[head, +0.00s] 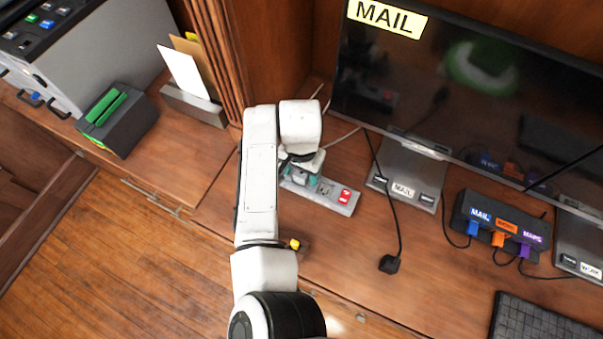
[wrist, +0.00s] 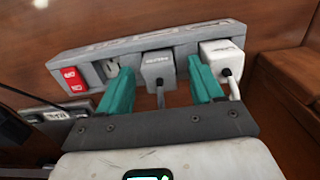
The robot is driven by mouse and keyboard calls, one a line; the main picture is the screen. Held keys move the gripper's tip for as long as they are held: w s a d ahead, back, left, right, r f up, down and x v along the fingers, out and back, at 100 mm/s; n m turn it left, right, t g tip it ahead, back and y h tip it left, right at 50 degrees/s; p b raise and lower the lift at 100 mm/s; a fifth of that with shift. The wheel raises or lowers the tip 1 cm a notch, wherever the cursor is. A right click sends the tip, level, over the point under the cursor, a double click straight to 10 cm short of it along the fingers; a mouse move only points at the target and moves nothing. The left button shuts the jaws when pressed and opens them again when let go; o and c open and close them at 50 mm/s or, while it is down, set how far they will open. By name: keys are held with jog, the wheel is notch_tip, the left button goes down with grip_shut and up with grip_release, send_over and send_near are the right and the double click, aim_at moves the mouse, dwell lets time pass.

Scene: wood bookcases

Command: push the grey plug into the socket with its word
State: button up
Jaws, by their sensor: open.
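In the wrist view, the grey plug (wrist: 157,66) is at the power strip, between an empty socket (wrist: 112,68) on its left and a white plug (wrist: 222,52) on its right. Its small printed word is too blurred to read, and its cord hangs toward me. My gripper (wrist: 161,72) is open, with one teal finger on each side of the grey plug. I cannot tell whether the fingers touch it or how deep it sits. In the head view, the grey power strip (head: 331,196) lies on the desk, partly hidden by my gripper (head: 305,178).
A red switch (wrist: 73,79) is at the strip's left end in the wrist view. A black plug (head: 389,264) with a cord lies on the desk. A monitor stand (head: 408,168) and a dark hub (head: 500,222) with colored plugs are to the right. A keyboard (head: 545,320) is nearer.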

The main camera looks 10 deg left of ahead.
jog(key=shift+f, duration=0.15)
jog(key=c, duration=1.1)
jog(key=shift+o, duration=0.2)
